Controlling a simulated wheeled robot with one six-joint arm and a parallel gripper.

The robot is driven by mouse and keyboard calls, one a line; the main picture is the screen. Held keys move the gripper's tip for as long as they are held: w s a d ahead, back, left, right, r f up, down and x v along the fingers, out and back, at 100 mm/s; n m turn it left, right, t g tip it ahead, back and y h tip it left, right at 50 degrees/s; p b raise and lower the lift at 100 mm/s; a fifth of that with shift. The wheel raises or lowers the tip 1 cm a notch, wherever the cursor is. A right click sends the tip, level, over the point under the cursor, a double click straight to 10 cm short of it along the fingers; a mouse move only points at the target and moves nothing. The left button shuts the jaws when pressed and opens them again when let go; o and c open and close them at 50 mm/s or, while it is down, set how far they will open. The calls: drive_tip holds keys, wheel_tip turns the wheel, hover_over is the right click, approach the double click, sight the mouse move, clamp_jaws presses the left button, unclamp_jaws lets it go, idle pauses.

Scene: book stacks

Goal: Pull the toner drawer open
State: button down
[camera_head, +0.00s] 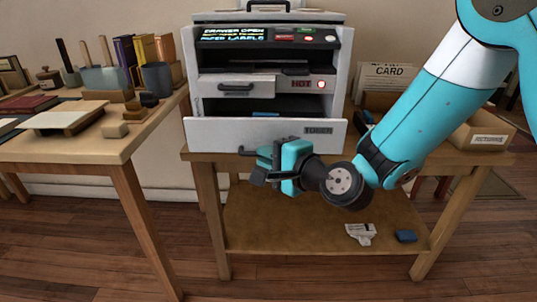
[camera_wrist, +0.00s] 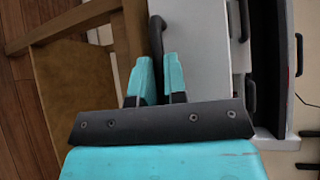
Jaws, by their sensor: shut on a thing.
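The toner drawer (camera_head: 220,132) is the wide light panel low on the label printer, marked TONER. It stands forward of the printer body, with a dark gap above it. Its dark bar handle (camera_wrist: 156,32) shows in the wrist view, running between my fingers. My gripper (camera_head: 268,162), also in the wrist view (camera_wrist: 160,78), is shut on this handle in front of the drawer. The gripper hides part of the handle in the head view. The printer's display (camera_head: 232,34) reads DRAWER OPEN.
Above is another drawer (camera_head: 236,79) with a dark handle, beside a HOT label and red light. The printer stands on a wooden table (camera_head: 350,160). A lower shelf (camera_head: 290,225) holds small items. A side table (camera_head: 110,145) with books stands left; a RETURNS box (camera_head: 487,139) sits right.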

drive_tip(key=c, duration=1.4)
unclamp_jaws()
drive_tip(key=shift+c, duration=0.2)
drive_tip(key=shift+d, duration=0.1)
drive_tip(key=b+v, duration=1.7)
drive_tip(key=shift+s+r, duration=0.1)
drive_tip(key=shift+s, duration=0.05)
